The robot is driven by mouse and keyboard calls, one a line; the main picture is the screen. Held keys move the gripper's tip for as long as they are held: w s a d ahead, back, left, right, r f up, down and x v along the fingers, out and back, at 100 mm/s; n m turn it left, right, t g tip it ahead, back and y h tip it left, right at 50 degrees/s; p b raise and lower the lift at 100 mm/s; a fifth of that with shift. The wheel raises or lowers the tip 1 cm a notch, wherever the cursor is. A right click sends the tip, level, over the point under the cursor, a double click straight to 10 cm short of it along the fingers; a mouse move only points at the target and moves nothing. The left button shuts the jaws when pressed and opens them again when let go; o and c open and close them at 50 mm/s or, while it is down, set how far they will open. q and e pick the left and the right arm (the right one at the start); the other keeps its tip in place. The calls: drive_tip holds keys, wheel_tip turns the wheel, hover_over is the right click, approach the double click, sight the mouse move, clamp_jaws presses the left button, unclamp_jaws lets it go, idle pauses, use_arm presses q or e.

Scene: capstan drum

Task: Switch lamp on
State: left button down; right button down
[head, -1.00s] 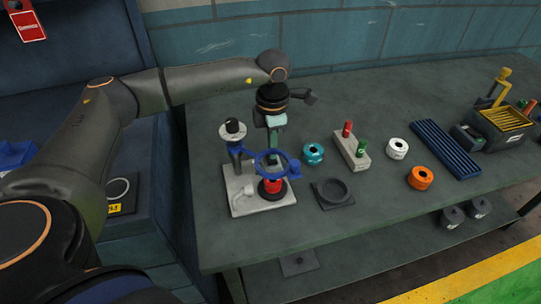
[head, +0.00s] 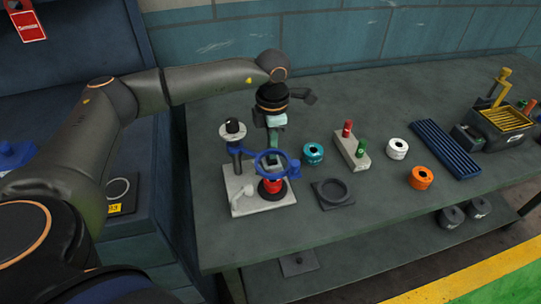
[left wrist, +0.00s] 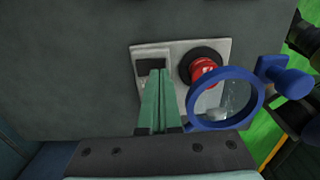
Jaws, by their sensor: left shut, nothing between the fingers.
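A pale base plate (head: 246,207) on the bench carries a blue ring on an arm (head: 291,168), which looks like a magnifier lamp. A red button in a black collar (head: 271,186) and a white knob-like part (head: 243,196) are on the plate. In the left wrist view the plate also shows a dark rectangular switch-like patch (left wrist: 149,69), left of the red button (left wrist: 204,70). My left gripper (head: 273,148) points down behind the ring. Its green fingers (left wrist: 159,72) are shut and empty, their tips overlapping the dark patch's right edge; contact cannot be told. My right gripper is out of view.
A post with a round pale disc (head: 233,130) stands left of the gripper. The bench front is clear.

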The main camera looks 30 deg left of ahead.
use_arm(q)
drive_tip(key=shift+f+b, duration=0.7)
drive_tip(key=shift+f, duration=0.3)
idle(0.4)
drive_tip(key=shift+r, duration=0.1)
drive_tip(key=shift+r+p, duration=2.55)
drive_tip(key=shift+r, duration=1)
